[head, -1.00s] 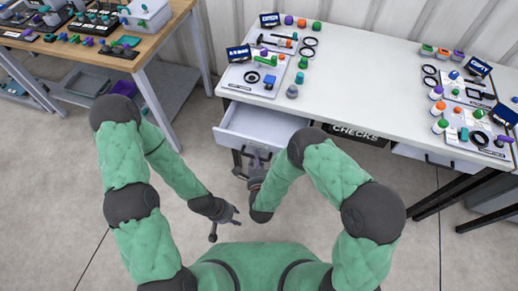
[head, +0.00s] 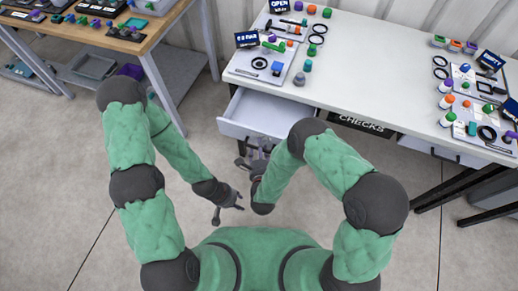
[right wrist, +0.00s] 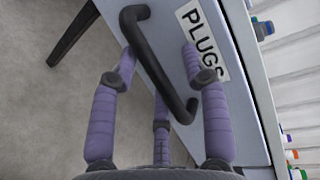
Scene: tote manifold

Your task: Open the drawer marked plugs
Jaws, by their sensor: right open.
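The pulled-out white drawer (head: 264,110) hangs open under the left part of the white table in the head view. In the right wrist view, its front (right wrist: 222,22) carries the label PLUGS (right wrist: 203,42) and a dark bar handle (right wrist: 152,62). My right gripper (right wrist: 160,72) is open, its purple fingers spread on both sides of the handle; contact is unclear. In the head view my right gripper (head: 258,158) is at the drawer front, partly hidden by its arm. My left gripper (head: 229,203) is low and left of it, away from the drawer; its finger opening is unclear.
The white table (head: 372,80) bears trays, rings and small coloured parts. A drawer marked CHECKS (head: 362,125) is shut beside the open one, and another drawer (head: 440,150) is farther right. A wooden bench (head: 150,45) stands at left. Grey floor is clear between them.

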